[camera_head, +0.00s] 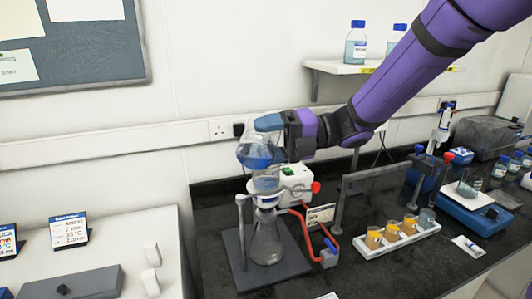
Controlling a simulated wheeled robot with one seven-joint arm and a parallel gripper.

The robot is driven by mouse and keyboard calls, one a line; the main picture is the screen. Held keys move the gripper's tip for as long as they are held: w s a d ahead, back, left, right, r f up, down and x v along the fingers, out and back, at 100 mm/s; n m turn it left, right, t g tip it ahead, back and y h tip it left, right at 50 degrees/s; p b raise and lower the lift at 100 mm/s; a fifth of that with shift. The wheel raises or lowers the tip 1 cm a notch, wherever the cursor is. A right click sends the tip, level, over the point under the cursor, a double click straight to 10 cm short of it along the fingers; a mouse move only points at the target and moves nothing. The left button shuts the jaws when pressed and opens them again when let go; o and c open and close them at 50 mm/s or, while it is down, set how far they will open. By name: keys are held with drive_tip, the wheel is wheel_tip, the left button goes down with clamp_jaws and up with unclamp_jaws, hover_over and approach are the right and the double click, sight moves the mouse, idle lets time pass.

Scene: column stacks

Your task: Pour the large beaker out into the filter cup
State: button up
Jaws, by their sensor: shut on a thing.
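My gripper (282,132) reaches in from the upper right and is shut on the large beaker (256,150). The beaker is clear, holds blue liquid and looks tilted. It is above the filter cup (266,181), a clear cup that shows some blue. I cannot tell whether the two touch or whether liquid is running between them. The filter cup sits on top of a clear conical flask (266,243) in a grey stand. The fingertips are partly hidden by the beaker and by my wrist.
A red hose (306,237) runs beside the flask. A blue balance (468,213) is further right. A shelf (340,67) with bottles hangs behind my arm.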

drive_tip(key=shift+w+r+m, duration=0.2)
drive_tip(key=shift+w+m, duration=0.05)
drive_tip(key=shift+m, duration=0.05)
drive_tip(key=shift+s+r, duration=0.1)
drive_tip(key=shift+s, duration=0.15)
drive_tip(key=shift+r+m+y, duration=0.1)
drive_tip(key=shift+m+y, duration=0.2)
drive_tip(key=shift+m, duration=0.1)
drive_tip(key=shift+w+r+m+y, duration=0.25)
drive_tip(key=shift+r+m+y, duration=0.05)
drive_tip(key=shift+m, duration=0.4)
drive_tip(key=shift+w+r+m+y, duration=0.2)
drive_tip(key=shift+r+m+y, duration=0.1)
drive_tip(key=shift+m, duration=0.4)
idle(0.8)
